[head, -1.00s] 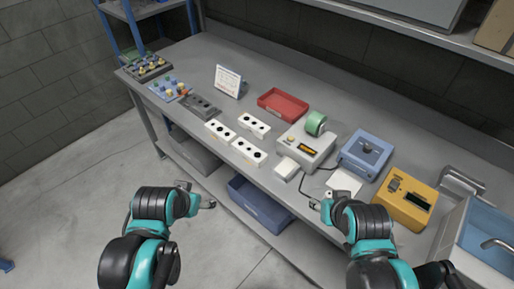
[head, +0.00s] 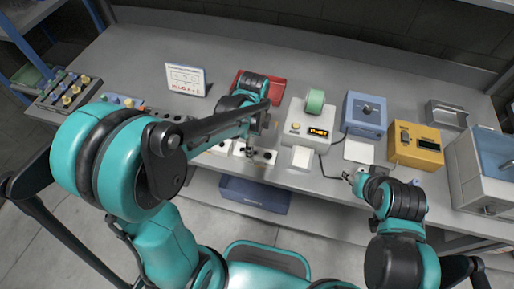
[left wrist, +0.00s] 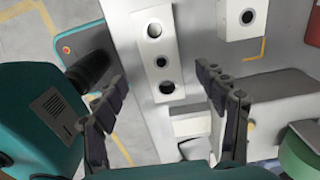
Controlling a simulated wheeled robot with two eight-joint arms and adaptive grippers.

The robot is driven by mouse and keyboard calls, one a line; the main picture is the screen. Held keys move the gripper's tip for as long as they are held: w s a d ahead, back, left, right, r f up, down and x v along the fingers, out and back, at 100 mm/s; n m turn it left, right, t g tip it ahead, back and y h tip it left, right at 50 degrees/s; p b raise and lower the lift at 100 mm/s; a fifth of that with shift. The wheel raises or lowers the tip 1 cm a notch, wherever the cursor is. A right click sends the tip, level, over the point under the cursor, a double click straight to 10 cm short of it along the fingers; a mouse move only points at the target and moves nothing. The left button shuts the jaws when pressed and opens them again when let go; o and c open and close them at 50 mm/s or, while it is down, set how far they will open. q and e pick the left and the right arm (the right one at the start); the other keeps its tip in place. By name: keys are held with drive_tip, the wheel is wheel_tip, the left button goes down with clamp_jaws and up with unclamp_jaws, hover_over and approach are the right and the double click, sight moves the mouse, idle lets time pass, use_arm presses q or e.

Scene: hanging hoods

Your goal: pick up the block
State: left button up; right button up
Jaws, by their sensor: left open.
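White blocks with dark round holes lie on the grey workbench. In the left wrist view, one white block (left wrist: 155,22) lies between and beyond the fingers of my left gripper (left wrist: 160,80). The fingers are open and do not appear to touch it. A second white block (left wrist: 240,18) is at the upper right of that view. In the head view, my left gripper (head: 251,146) is over the white blocks (head: 266,156), and my arm partly hides them. My right gripper (head: 352,176) is at the bench's front edge, too small to tell its opening.
A red tray (head: 272,83) is behind the left gripper. A grey device (head: 297,116) with a green roll (head: 315,101), a blue box (head: 364,115) and a yellow device (head: 416,147) stand to the right. A blue bin (head: 255,196) sits below the bench.

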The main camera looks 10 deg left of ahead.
sight(255, 153)
use_arm(q)
drive_tip(key=f, duration=0.1)
drive_tip(key=f+b, duration=0.1)
drive_tip(key=f, duration=0.1)
drive_tip(key=shift+d, duration=0.2)
wheel_tip(255, 153, down, 5)
drive_tip(key=shift+w+a+r+b, duration=0.1)
drive_tip(key=shift+r+b, duration=0.05)
drive_tip(key=shift+b, duration=1)
drive_tip(key=shift+r, duration=0.1)
clamp_jaws()
drive_tip(key=shift+r, duration=0.1)
